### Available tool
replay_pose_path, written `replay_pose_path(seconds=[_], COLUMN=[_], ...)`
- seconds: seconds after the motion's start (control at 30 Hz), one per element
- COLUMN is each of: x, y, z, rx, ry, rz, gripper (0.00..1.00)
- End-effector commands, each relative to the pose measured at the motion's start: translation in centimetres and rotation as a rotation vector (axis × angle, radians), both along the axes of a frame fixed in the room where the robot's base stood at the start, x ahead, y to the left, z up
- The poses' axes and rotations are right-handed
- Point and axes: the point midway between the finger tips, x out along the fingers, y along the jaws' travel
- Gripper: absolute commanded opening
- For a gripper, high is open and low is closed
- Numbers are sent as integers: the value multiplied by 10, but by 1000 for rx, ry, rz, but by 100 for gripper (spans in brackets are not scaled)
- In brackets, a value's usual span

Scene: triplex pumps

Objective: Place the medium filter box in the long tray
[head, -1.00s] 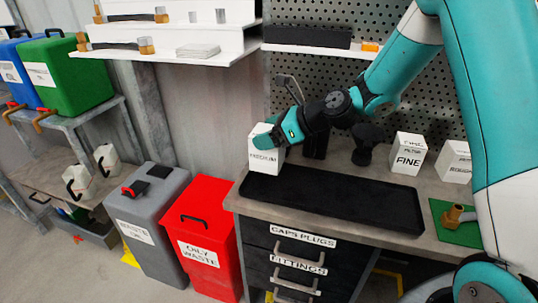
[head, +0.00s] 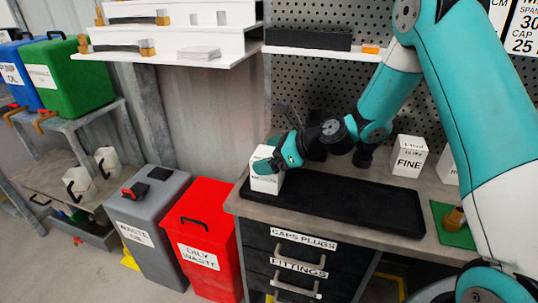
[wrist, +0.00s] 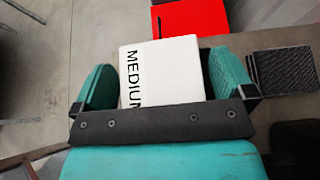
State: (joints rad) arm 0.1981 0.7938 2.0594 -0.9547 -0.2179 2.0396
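The white medium filter box (head: 265,174) is at the left end of the long black tray (head: 345,205) in the head view. It looks upright; I cannot tell whether its base touches the tray floor. My gripper (head: 272,162) is around the box from above and behind, with a teal finger on each side. In the wrist view, the box (wrist: 162,72), lettered MEDIUM, sits between the two fingers (wrist: 162,85), which appear closed against its sides. A dark textured surface, likely the tray (wrist: 285,70), shows at the right there.
A white FINE box (head: 409,158) stands behind the tray, with another white box partly hidden by my arm. A green mat (head: 455,228) with a brass fitting lies to the right. A red bin (head: 202,235) and white shelves (head: 305,51) are nearby. The tray's middle and right are clear.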

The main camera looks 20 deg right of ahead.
Motion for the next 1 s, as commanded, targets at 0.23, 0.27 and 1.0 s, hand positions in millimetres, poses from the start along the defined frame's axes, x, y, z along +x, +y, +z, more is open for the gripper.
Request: replay_pose_path(seconds=[0.23, 0.27, 1.0], x=[-3, -4, -74], y=[-5, -8, -64], z=[4, 6, 69], rx=[0, -1, -106], ry=[0, -1, -81], rz=[-1, -2, 136], gripper=[100, 100, 100])
